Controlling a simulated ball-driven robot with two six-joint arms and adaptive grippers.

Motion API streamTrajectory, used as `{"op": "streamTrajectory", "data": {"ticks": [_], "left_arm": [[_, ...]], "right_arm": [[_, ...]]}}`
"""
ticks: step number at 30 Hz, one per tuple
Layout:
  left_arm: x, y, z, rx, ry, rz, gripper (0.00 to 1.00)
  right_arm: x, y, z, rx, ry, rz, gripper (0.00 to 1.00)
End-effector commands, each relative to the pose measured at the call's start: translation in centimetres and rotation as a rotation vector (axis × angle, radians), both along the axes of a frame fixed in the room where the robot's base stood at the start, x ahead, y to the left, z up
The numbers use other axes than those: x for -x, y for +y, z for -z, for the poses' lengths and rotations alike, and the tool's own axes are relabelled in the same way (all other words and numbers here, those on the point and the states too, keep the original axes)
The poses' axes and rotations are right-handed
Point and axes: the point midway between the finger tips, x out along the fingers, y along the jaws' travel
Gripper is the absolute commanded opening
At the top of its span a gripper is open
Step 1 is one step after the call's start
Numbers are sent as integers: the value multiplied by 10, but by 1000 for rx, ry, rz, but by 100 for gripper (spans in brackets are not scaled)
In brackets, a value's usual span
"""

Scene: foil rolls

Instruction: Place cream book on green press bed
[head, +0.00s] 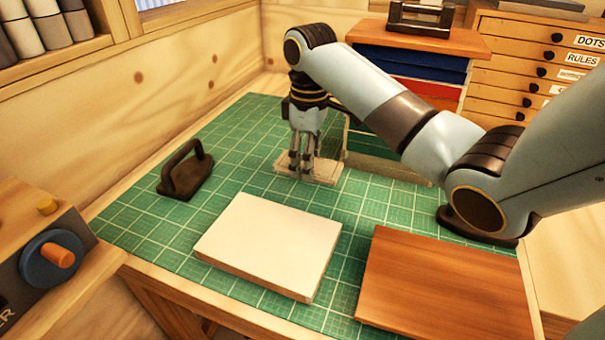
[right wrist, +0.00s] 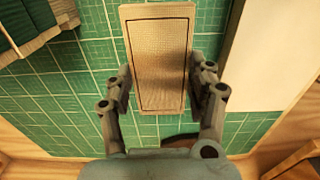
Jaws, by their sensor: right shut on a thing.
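A small cream rectangular piece (head: 325,175), which looks like the cream book, is at the green gridded surface. It also shows in the right wrist view (right wrist: 160,65), with a woven face and a thin dark border line. My right gripper (head: 300,168) points down and is shut on it, with fingers on its two long sides in the wrist view (right wrist: 160,92). Whether it touches the surface is unclear. The green gridded mat (head: 235,150) covers the table; I cannot tell a separate green press bed. My left gripper is not in view.
A large cream slab (head: 270,245) and a brown wooden slab (head: 440,285) lie at the front. A dark handled tool (head: 185,172) stands at left. Green layered items (head: 370,145) stand close behind the gripper. A machine with a blue knob (head: 52,262) is at far left.

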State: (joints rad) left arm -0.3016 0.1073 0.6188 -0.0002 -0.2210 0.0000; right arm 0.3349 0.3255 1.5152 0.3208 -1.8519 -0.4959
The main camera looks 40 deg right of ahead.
Motion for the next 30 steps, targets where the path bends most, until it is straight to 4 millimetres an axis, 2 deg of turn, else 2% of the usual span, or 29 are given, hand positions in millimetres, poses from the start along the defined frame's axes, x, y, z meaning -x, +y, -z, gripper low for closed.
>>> {"op": "streamTrajectory", "data": {"ticks": [1,3,7,13,17,25,26,30], "left_arm": [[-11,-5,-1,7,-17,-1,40],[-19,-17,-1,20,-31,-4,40],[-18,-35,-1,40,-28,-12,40],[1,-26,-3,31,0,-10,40],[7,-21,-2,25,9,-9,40],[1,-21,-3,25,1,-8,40],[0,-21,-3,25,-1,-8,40],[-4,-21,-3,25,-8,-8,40]], "right_arm": [[-6,3,3,-1,0,1,22],[-10,6,7,0,0,-1,22],[-11,7,18,0,3,-1,22],[-11,7,45,2,1,-1,22],[-12,7,49,2,-1,-2,22],[-11,7,52,2,-1,-1,22],[-11,6,51,2,-1,-1,59],[-11,6,51,2,-1,-1,78]]}}
